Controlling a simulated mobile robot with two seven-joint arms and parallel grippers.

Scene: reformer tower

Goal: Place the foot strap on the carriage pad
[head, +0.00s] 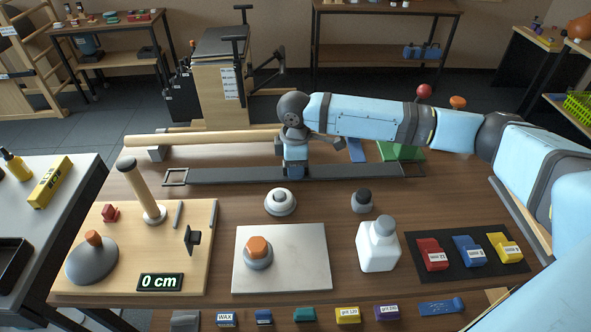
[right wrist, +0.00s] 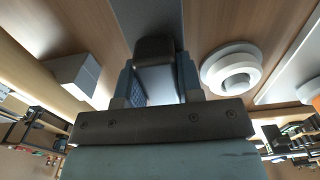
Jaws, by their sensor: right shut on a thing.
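The foot strap (head: 235,175) is a long dark band with a frame-like buckle at each end, stretched left to right along the far part of the wooden table. My right gripper (head: 296,173) points down at its middle and is shut on it. In the right wrist view, the strap (right wrist: 148,14) runs away from between the fingers of the gripper (right wrist: 155,72). I cannot tell whether the strap is lifted off the table. I cannot surely identify the carriage pad; a wooden tower with a dark padded top (head: 222,41) stands behind the table. My left gripper is out of view.
A wooden roller (head: 205,140) lies behind the strap. A white round knob (head: 281,202) and a grey one (head: 362,201) stand in front. A white bottle (head: 378,245), a pale plate (head: 310,268) and a wooden board (head: 90,270) fill the near table.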

